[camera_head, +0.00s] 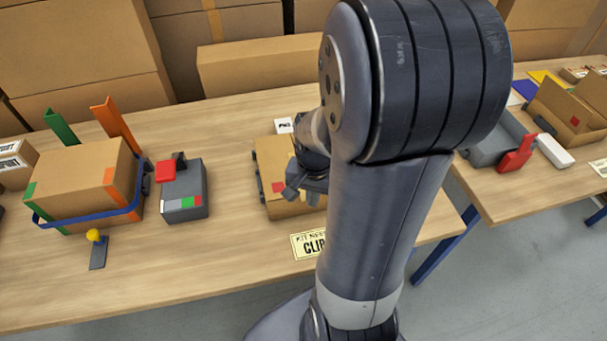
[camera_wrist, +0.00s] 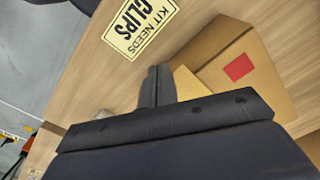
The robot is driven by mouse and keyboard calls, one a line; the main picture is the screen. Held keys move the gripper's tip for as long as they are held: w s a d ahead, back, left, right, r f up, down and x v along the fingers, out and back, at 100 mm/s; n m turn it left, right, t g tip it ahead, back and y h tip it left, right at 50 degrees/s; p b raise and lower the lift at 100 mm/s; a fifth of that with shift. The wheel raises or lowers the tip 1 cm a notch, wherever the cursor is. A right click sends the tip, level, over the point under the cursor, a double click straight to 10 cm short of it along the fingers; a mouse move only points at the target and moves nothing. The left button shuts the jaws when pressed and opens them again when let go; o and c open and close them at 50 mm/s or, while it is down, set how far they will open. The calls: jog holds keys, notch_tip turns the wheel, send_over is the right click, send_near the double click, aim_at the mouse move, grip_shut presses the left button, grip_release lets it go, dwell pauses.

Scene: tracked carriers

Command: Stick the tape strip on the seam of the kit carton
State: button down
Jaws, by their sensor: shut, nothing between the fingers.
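The kit carton, taken as the one by the clips sign, is brown with a red square patch. It stands at the middle of the table in the head view (camera_head: 268,160), partly hidden by my arm, and also shows at the upper right in the wrist view (camera_wrist: 268,75). My gripper (camera_head: 300,190) is at the carton's near side in the head view. In the wrist view my gripper (camera_wrist: 157,88) is shut and empty, its fingers overlapping the carton's left edge; contact cannot be told. I cannot make out a tape strip or the seam.
A label reading "KIT NEEDS CLIPS" (camera_head: 308,244) lies before the carton. Cartons (camera_head: 80,50) stand behind.

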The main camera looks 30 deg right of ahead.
jog(key=shift+w+d, duration=0.2)
jog(key=shift+w, duration=0.55)
jog(key=shift+w+d, duration=0.25)
jog(key=shift+w, duration=0.55)
jog(key=shift+w+d, duration=0.2)
jog(key=shift+w, duration=0.55)
jog(key=shift+s+a, duration=0.15)
jog(key=shift+s, duration=0.35)
notch_tip(320, 180, up, 7)
jog(key=p, duration=0.6)
jog(key=shift+r, duration=0.1)
dwell(0.3)
notch_tip(320, 180, down, 7)
jog(key=b, duration=0.6)
jog(key=shift+f, duration=0.2)
jog(key=shift+w+r, duration=0.1)
jog(key=shift+w, duration=0.05)
